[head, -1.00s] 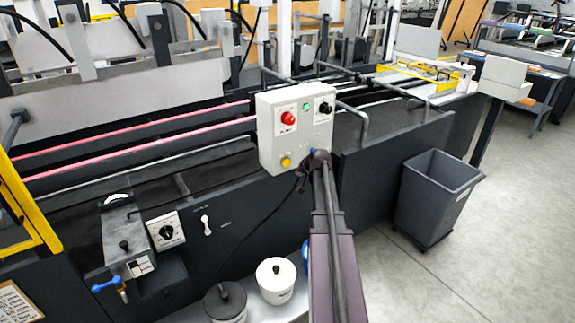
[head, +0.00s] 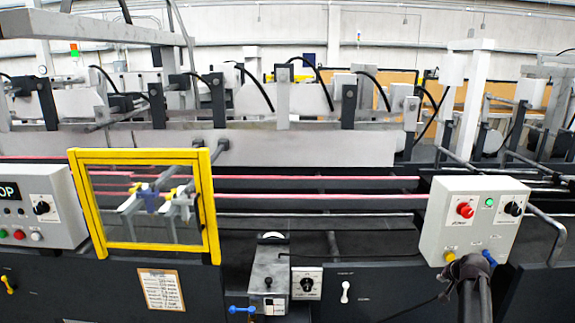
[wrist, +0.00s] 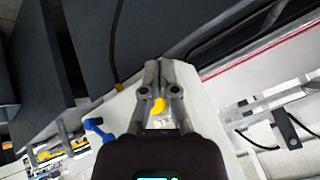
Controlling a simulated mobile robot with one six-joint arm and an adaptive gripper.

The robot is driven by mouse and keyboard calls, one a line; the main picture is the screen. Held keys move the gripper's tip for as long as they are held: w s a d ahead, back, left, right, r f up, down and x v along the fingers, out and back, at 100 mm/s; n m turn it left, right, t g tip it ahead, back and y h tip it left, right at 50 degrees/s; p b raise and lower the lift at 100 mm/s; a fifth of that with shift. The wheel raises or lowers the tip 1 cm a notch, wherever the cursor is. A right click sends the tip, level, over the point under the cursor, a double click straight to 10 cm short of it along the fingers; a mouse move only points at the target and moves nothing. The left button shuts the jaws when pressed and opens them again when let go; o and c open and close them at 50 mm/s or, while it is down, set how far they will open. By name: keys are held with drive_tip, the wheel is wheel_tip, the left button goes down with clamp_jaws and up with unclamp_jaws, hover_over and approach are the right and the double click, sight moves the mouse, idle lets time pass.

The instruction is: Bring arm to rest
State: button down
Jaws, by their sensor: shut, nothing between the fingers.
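My gripper (wrist: 160,66) is shut and empty in the wrist view, its two fingers together in front of a pale panel. A yellow button (wrist: 157,105) shows between the finger links. In the head view my arm rises from the bottom right. Its dark end (head: 468,268) is at the lower edge of the light grey control box (head: 472,222), and the fingertips are hidden there. The box carries a red button (head: 465,210), a green light (head: 490,202) and a black knob (head: 513,208). I cannot tell whether the fingers touch the box.
A yellow-framed guard window (head: 213,205) stands left of centre on the machine. Another control panel (head: 45,222) is at the far left. A grey unit (head: 270,275) and a dial plate (head: 307,283) sit at the front. A bent rail (head: 548,235) lies right of the box.

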drive_tip(key=s+a+f+n+g+y, duration=0.1)
drive_tip(key=s+a+n+g, duration=0.15)
drive_tip(key=a, duration=0.95)
drive_tip(key=s+a+f+n+g+y, duration=0.15)
drive_tip(key=s+a, duration=0.25)
drive_tip(key=a, duration=0.7)
drive_tip(key=s+a+f+n+g+h, duration=0.1)
drive_tip(key=s+a+n+g+h, duration=0.1)
drive_tip(key=s+a, duration=0.9)
drive_tip(key=a+n+g, duration=0.1)
drive_tip(key=a, duration=0.2)
drive_tip(key=shift+s+n+g+p, duration=0.3)
drive_tip(key=shift+n+g, duration=0.1)
drive_tip(key=shift+w, duration=0.1)
drive_tip(key=w+d+r+m+t+y, duration=0.1)
drive_tip(key=w+d+m+t, duration=0.1)
drive_tip(key=w+d, duration=0.55)
drive_tip(key=w+d+m+t, duration=0.2)
drive_tip(key=w+d, duration=0.3)
drive_tip(key=d, duration=0.6)
drive_tip(key=d+r+m+t+h, duration=0.1)
drive_tip(key=d+m+t, duration=0.1)
drive_tip(key=d, duration=1.1)
drive_tip(key=w+d+r+m+t+h, duration=0.1)
drive_tip(key=d+r+m+t, duration=0.1)
drive_tip(key=d, duration=1)
drive_tip(key=shift+w+d+r+m+t+b, duration=0.2)
drive_tip(key=shift+d+r+m+t+b, duration=0.15)
drive_tip(key=shift+m, duration=0.25)
